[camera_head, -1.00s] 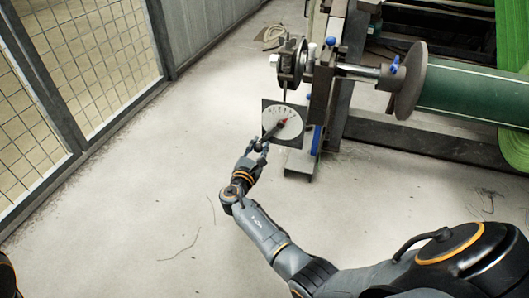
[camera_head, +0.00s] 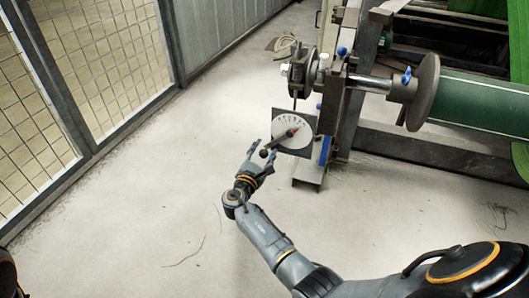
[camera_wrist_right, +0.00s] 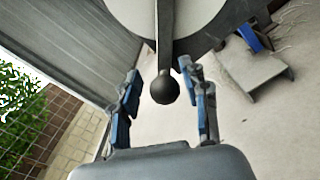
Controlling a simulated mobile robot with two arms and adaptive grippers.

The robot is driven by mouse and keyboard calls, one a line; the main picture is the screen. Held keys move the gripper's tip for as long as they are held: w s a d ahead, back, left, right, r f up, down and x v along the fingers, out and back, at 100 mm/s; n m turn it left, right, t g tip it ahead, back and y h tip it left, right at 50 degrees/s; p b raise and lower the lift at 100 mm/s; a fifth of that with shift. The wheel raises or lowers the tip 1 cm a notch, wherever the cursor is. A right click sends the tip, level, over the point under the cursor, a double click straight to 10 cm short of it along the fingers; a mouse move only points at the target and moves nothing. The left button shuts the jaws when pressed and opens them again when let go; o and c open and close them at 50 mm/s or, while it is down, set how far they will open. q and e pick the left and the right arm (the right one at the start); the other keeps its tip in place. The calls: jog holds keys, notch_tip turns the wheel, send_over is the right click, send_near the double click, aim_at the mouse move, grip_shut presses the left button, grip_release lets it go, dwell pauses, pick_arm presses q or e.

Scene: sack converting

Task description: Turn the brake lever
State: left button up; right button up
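The brake lever (camera_head: 278,144) is a dark bar with a red part at its hub and a black ball knob (camera_wrist_right: 164,89) at its free end. It sits on a round white dial (camera_head: 292,130) with a square dark plate, and points down and left. My right gripper (camera_head: 262,153) is open at the knob. In the right wrist view the knob lies between the two blue-padded fingers (camera_wrist_right: 164,100), with a gap on both sides. My left gripper is not in view; only a dark bit of my body shows at the lower left.
A machine frame (camera_head: 345,80) with a shaft, a flange disc (camera_head: 423,92) and a green roll (camera_head: 480,105) stands right of the dial. A wire mesh fence (camera_head: 90,60) runs along the left. The grey floor (camera_head: 150,200) between is clear apart from thin strands.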

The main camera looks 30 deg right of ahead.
jog(key=shift+s+a+f, duration=0.1)
jog(key=shift+s, duration=0.05)
jog(key=v, duration=1.1)
jog(key=shift+s+a, duration=0.2)
jog(key=shift+a, duration=0.1)
